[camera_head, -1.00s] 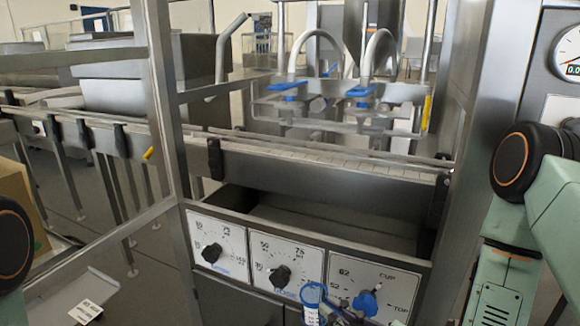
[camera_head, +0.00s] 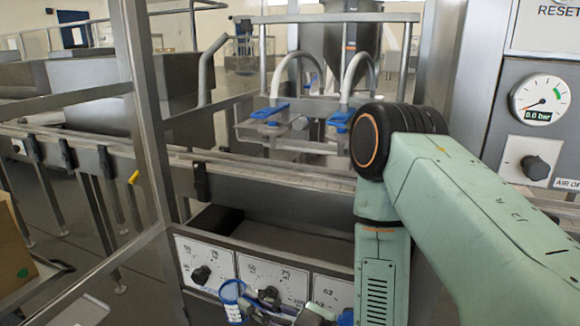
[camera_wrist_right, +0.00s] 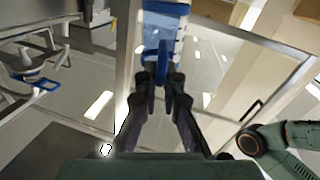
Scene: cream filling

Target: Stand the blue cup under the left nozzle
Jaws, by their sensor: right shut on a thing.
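My right gripper (camera_head: 262,305) is low in front of the control panel in the head view, shut on the blue cup (camera_head: 232,292). The cup looks roughly upright, with a blue rim and a clear body; its lower part is cut off by the picture's edge. In the right wrist view the fingers (camera_wrist_right: 160,88) close on the cup's blue handle, and the cup (camera_wrist_right: 165,22) is beyond them at the top. The left nozzle, with a blue valve (camera_head: 268,113), hangs over the conveyor, higher and farther back than the cup. My left gripper is not in view.
The conveyor (camera_head: 270,187) runs across below the nozzles, and no cup shows under them. The right nozzle's blue valve (camera_head: 340,120) is partly near my arm in the picture. A steel frame post (camera_head: 147,110) stands left of the nozzles. The dial panel (camera_head: 205,262) is below.

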